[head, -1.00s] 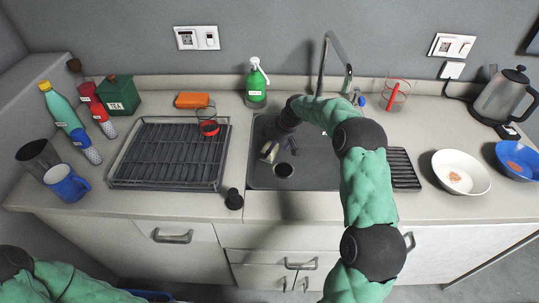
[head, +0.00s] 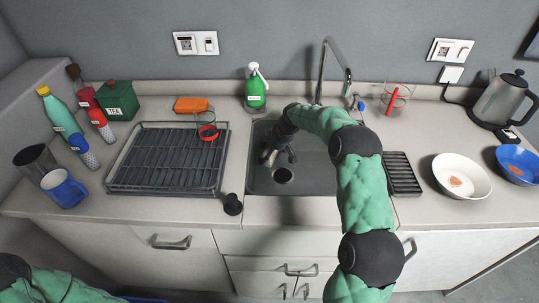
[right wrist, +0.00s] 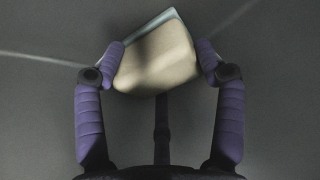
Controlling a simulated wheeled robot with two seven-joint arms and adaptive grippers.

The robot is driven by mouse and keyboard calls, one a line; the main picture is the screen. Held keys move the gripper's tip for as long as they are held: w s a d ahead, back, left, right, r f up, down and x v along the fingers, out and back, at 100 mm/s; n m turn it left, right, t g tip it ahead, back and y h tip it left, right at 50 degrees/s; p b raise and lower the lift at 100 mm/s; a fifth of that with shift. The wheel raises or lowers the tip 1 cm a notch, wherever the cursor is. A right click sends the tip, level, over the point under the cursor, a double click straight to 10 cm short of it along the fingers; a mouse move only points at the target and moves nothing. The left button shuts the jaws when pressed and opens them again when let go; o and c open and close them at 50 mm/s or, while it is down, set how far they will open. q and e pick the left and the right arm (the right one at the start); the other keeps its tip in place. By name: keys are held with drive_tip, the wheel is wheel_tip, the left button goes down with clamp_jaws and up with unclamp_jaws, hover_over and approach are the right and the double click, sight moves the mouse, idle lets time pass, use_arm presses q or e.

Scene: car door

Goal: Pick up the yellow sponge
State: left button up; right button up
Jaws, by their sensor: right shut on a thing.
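The yellow sponge (right wrist: 158,60), pale beige-yellow with a grey-green layer along its far edge, is between the two purple fingers of my right gripper (right wrist: 160,62) in the right wrist view. The fingers press on its left and right sides. In the head view the right gripper (head: 278,155) is low in the dark sink (head: 315,177), left of its middle and behind the drain; the sponge is mostly hidden there. I cannot tell whether the sponge is clear of the sink floor. My left arm shows at the bottom left, but its gripper is out of view.
The faucet (head: 323,72) rises behind the sink, close to my right arm. A green soap bottle (head: 255,90) stands behind the sink's left side. A dish rack (head: 165,178) with a red-banded glass (head: 207,131) is left. A white bowl (head: 461,177) is right.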

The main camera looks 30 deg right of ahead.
sight(266, 152)
drive_tip(key=shift+r+p, duration=0.3)
drive_tip(key=shift+r, duration=0.05)
wheel_tip(266, 152, up, 3)
drive_tip(key=shift+s+r+p, duration=0.1)
drive_tip(key=shift+s+p, duration=0.05)
drive_tip(key=shift+p, duration=0.8)
drive_tip(key=s+r, duration=0.1)
drive_tip(key=s+a+r+p, duration=0.1)
drive_tip(key=r, duration=0.1)
drive_tip(key=s+a+r+p, duration=0.1)
drive_tip(key=r, duration=0.1)
drive_tip(key=shift+s, duration=0.3)
drive_tip(key=s+a+r+p, duration=0.1)
drive_tip(key=s, duration=0.2)
drive_tip(key=s+a+r+p, duration=0.1)
drive_tip(key=s, duration=0.2)
drive_tip(key=s+a+r, duration=0.2)
drive_tip(key=shift+s+p, duration=0.4)
drive_tip(key=o, duration=0.4)
drive_tip(key=shift+c, duration=1)
drive_tip(key=shift+r, duration=0.1)
